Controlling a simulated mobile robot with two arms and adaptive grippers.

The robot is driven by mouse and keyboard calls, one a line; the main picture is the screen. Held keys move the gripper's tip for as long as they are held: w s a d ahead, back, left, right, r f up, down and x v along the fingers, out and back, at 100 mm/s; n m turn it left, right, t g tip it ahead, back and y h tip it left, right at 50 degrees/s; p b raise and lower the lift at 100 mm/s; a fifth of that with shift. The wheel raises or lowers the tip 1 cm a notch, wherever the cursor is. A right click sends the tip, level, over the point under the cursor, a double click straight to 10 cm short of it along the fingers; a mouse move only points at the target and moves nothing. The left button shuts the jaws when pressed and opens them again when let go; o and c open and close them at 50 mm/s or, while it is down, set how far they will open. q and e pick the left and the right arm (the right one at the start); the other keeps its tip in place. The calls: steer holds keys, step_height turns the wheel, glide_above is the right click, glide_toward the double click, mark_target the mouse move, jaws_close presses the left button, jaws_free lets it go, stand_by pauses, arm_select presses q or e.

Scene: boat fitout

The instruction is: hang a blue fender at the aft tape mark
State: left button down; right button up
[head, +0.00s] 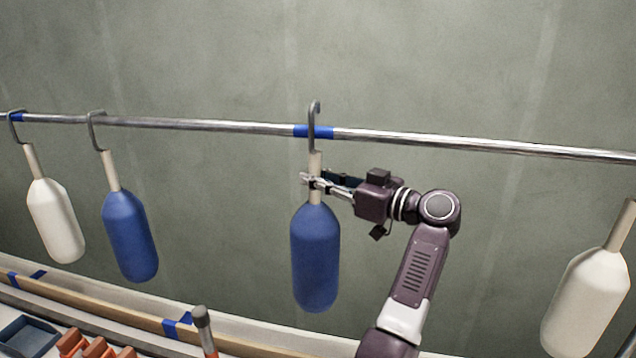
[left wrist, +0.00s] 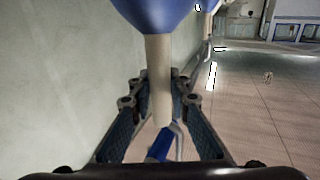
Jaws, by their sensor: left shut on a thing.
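My left gripper (head: 313,183) is shut on the cream neck (head: 316,165) of a blue fender (head: 316,258), which hangs upright below it. The fender's grey hook (head: 314,118) rises in front of a blue tape mark (head: 328,132) on the steel rail. Its crook stands above the rail, higher than the other hooks; I cannot tell whether it touches. In the left wrist view, the neck (left wrist: 159,85) lies between the two fingers, with the blue tape (left wrist: 159,146) and hook (left wrist: 178,142) beyond. My right gripper is not in view.
The rail (head: 220,126) runs along a grey wall. A white fender (head: 55,220) hangs at the left tape mark (head: 17,117), with another blue fender (head: 130,235) beside it. A white fender (head: 588,295) is at far right. A tool handle (head: 203,322) and orange items (head: 90,345) are below.

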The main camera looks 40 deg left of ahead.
mark_target(319, 193)
arm_select(q)
steer(key=shift+w+a+f, duration=0.1)
steer(key=shift+w+f, duration=0.2)
steer(key=shift+f, duration=0.45)
steer(key=shift+s+f, duration=0.4)
steer(key=shift+s, duration=0.05)
steer(key=shift+w+f, duration=0.25)
steer(key=shift+f, duration=0.15)
steer(key=c, duration=1.7)
jaws_free()
steer(key=shift+s, duration=0.15)
steer(key=shift+c, duration=0.2)
steer(key=shift+f, duration=0.15)
steer(key=w+d, duration=0.1)
steer(key=d, duration=0.7)
steer(key=shift+d, duration=0.15)
